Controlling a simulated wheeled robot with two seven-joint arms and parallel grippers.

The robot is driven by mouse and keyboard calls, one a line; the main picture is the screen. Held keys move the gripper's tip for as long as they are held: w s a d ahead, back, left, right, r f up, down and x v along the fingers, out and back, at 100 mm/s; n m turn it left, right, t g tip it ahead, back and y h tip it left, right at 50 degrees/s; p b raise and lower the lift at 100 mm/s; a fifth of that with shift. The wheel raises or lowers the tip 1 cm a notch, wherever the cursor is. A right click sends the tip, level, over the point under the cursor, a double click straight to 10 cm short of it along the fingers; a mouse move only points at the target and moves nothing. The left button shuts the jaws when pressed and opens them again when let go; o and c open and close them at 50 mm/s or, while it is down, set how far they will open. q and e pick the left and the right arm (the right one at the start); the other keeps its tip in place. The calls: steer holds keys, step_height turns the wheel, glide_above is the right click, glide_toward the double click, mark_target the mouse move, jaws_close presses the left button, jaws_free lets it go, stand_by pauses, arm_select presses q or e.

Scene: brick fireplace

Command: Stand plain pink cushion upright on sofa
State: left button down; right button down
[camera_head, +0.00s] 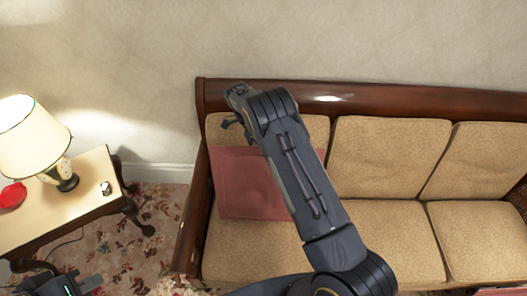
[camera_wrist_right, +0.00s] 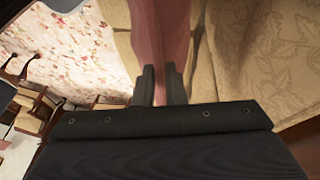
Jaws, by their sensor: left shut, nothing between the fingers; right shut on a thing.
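The plain pink cushion (camera_head: 238,188) is at the left end of the sofa (camera_head: 240,248), in front of the tan back cushions. My right arm crosses and hides part of it in the head view. In the right wrist view the cushion (camera_wrist_right: 160,32) shows edge-on between the fingers of my right gripper (camera_wrist_right: 160,80), which is shut on its edge. It looks roughly upright; whether its lower edge rests on the seat is hidden. My left gripper (camera_head: 88,284) is at the bottom left of the head view, shut and empty, apart from the sofa.
A side table (camera_head: 88,192) stands left of the sofa, holding a lit lamp (camera_head: 28,138), a red object (camera_head: 12,196) and a small object (camera_head: 106,188). The sofa's wooden arm (camera_head: 194,225) is left of the cushion. The seat to the right (camera_head: 400,240) is clear.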

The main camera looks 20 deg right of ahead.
steer(key=shift+w+d+f+b, duration=0.1)
steer(key=shift+w+d+b, duration=0.25)
steer(key=shift+w+b, duration=0.25)
steer(key=shift+w+d+f+b, duration=0.1)
steer(key=shift+w+d+b, duration=0.25)
steer(key=shift+w, duration=0.45)
steer(key=c, duration=1.4)
jaws_free()
step_height(320, 180, up, 10)
steer(key=p, duration=0.5)
